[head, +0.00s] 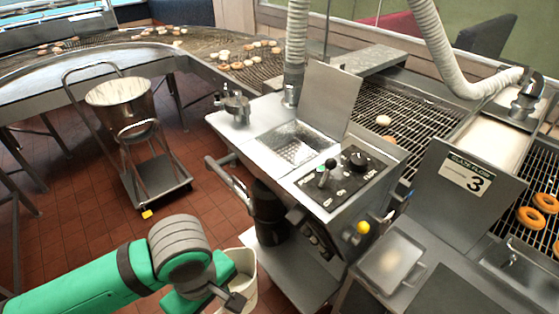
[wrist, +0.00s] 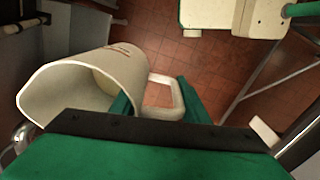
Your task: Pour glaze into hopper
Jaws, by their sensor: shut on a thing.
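A white pitcher (head: 246,270) is at the bottom centre of the head view, low beside the glazing machine. In the wrist view the pitcher (wrist: 72,80) fills the left side with its wide mouth toward the left. My gripper (head: 226,294) is shut on the pitcher's handle (wrist: 164,98), with a green finger on either side of it. How much glaze is inside I cannot tell. The hopper (head: 300,143) is an open metal basin with a perforated bottom, in the machine top. Its lid (head: 328,92) stands raised behind it. The pitcher is below and apart from the hopper.
A control panel (head: 341,177) with a lever and knob lies in front of the hopper. A handle bar (head: 228,183) juts from the machine's left side. A steel bucket (head: 120,100) stands on a cart at left. Conveyors with doughnuts run behind. Tiled floor is open at left.

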